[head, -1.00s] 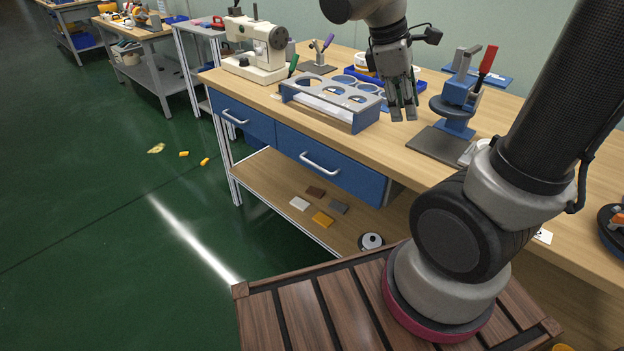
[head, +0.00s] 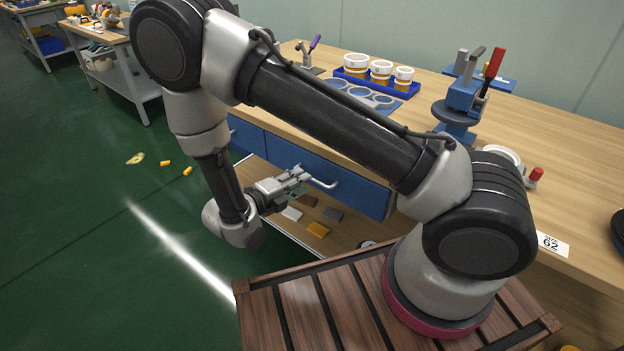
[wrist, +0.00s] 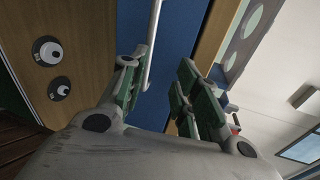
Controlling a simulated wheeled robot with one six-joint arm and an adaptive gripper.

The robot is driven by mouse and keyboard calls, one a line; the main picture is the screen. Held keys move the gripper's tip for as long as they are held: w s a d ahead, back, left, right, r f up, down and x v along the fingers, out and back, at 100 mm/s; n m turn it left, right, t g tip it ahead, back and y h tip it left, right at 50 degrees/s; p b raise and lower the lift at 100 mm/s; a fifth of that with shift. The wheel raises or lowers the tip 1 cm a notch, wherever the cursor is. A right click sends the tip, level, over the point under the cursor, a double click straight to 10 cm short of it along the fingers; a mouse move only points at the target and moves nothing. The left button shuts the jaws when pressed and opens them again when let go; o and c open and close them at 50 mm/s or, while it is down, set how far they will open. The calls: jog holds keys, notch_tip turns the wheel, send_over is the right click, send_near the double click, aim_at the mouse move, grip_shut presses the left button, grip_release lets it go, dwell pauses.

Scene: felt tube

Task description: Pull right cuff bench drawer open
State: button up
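The right drawer (head: 358,192) is a blue front under the wooden bench top, and it looks shut. Its pale bar handle (head: 322,183) stands out from the front. My gripper (head: 301,175) is in front of the drawer at the handle's left part, with its fingers apart. In the wrist view my gripper (wrist: 160,92) is open, and the handle (wrist: 151,45) runs down beside the left finger, on the gap's side. The blue drawer front (wrist: 182,45) lies beyond. I cannot tell whether a finger touches the handle. The left drawer (head: 247,136) is partly hidden by my arm.
The bench top (head: 560,150) bears a blue tray (head: 345,77) with white-and-orange jars, a blue rack (head: 405,108) and a blue press (head: 462,98). Small blocks (head: 318,229) lie on the lower shelf. The green floor at left is mostly clear, with a few yellow scraps (head: 166,163).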

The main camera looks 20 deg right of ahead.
jog(key=shift+n+t, duration=0.4)
jog(key=shift+n, duration=0.4)
jog(key=w+d+f, duration=0.2)
jog(key=d, duration=0.1)
jog(key=w+d+f, duration=0.1)
jog(key=d, duration=0.1)
jog(key=shift+w+d+f, duration=0.2)
jog(key=shift+w, duration=0.2)
jog(key=shift+c, duration=0.4)
grip_shut()
